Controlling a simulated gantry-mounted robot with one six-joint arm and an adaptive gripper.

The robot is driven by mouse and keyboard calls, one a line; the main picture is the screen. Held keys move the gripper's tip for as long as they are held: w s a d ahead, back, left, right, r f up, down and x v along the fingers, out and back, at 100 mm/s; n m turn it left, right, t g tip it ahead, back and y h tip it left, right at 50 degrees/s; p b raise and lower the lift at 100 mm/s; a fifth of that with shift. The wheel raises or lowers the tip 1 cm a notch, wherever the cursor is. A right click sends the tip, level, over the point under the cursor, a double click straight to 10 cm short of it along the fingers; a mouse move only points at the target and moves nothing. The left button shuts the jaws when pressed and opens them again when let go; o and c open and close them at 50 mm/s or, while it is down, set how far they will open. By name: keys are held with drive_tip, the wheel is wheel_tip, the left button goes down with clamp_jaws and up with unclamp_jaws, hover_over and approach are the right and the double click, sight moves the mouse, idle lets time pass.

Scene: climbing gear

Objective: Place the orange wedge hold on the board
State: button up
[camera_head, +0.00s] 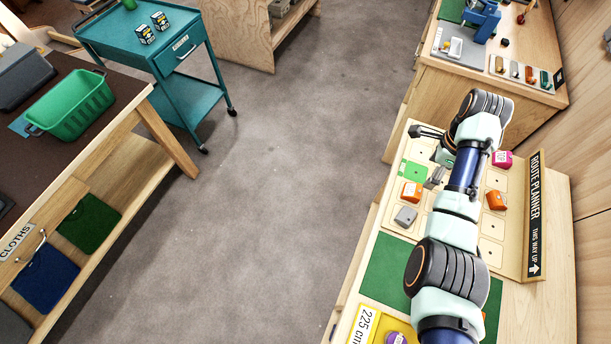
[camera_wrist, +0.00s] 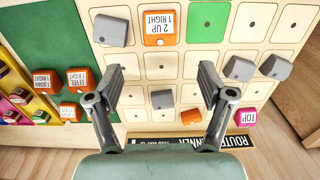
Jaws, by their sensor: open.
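Several orange holds are in view, and I cannot tell for certain which one is the wedge hold. One labelled "2 UP 1 RIGHT" (camera_wrist: 160,28) sits on the board beside the green cell (camera_wrist: 208,22); it also shows in the head view (camera_head: 411,191). Another orange hold (camera_wrist: 190,118) is lower on the board. Orange holds labelled "1 DOWN 1 RIGHT" (camera_wrist: 47,81) and "LEVEL 2 RIGHT" (camera_wrist: 81,79) lie left of the board, with one more orange hold (camera_wrist: 70,111) below. My gripper (camera_wrist: 161,70) is open and empty above the board (camera_wrist: 175,64), with the labelled hold beyond its fingertips.
Grey holds (camera_wrist: 110,30) stand in several board cells, with a pink TOP hold (camera_wrist: 246,117) at the lower right. The upright ROUTE PLANNER sign (camera_head: 535,215) borders the board. Bare cells lie between the holds. My arm hides part of the bench in the head view.

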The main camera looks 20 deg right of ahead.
drive_tip(key=w+a+r+n+t+h, duration=0.15)
drive_tip(key=w+a+n, duration=0.3)
drive_tip(key=a, duration=0.45)
drive_tip(key=w+a+n+t, duration=0.35)
drive_tip(key=a+n, duration=0.25)
drive_tip(key=a, duration=0.3)
drive_tip(key=w+a+r+n+t+h, duration=0.1)
drive_tip(key=w+a+n+t, duration=0.1)
drive_tip(key=w+a+n, duration=0.55)
drive_tip(key=s+a+r+n+t+y, duration=0.1)
drive_tip(key=s+a+r+n+t, duration=0.2)
drive_tip(key=a, duration=0.7)
drive_tip(key=s+a+r+n+t+y, duration=0.1)
drive_tip(key=s+a+r+n+t, duration=0.1)
drive_tip(key=s+a+r+n, duration=0.5)
drive_tip(key=s+a, duration=0.1)
drive_tip(key=a, duration=0.2)
drive_tip(key=shift+s+a+r+t, duration=0.2)
drive_tip(key=shift+a+t, duration=0.1)
drive_tip(key=shift+t, duration=0.1)
drive_tip(key=shift+y, duration=0.25)
